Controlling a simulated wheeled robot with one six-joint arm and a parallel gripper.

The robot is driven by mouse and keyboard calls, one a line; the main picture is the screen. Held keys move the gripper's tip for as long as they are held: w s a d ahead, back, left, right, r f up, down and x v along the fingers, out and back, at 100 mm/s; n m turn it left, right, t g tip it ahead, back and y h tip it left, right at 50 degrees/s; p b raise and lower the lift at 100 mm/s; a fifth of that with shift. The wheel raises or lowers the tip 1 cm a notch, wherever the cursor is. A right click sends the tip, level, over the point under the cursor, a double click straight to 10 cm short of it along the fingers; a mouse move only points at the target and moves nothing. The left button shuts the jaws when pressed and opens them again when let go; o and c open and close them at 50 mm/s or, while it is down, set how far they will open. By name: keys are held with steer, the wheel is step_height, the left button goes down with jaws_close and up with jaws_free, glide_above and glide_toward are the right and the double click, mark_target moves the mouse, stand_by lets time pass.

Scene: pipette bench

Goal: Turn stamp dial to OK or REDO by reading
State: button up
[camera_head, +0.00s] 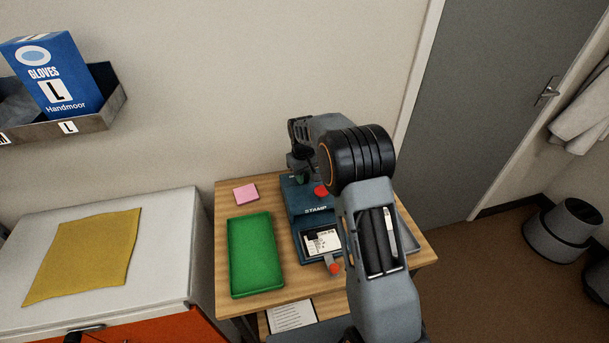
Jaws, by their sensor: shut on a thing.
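The blue stamp device (298,205), marked STAMP, stands on the wooden table. My gripper (300,174) points down at its back end and is shut on a small, partly green part there, which seems to be the stamp dial; my fingers mostly hide it, so its setting cannot be read. A red knob (321,191) sits on the device beside my arm. A white card (322,242) with dark print lies in the front slot; its print is too small to read. A red-ended lever (334,267) sticks out at the front.
A green tray (256,256) and a pink pad (245,194) are left of the device. A grey tray (408,241) is partly behind my arm. A printed sheet (291,315) lies below the table's front edge. A white cabinet with a yellow cloth (84,258) stands left.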

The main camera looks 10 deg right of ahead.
steer(key=o, duration=0.9)
steer(key=shift+r, duration=0.1)
steer(key=r, duration=1.3)
steer(key=shift+s+a+r, duration=0.1)
steer(key=shift+a+r, duration=0.15)
steer(key=shift+r, duration=0.1)
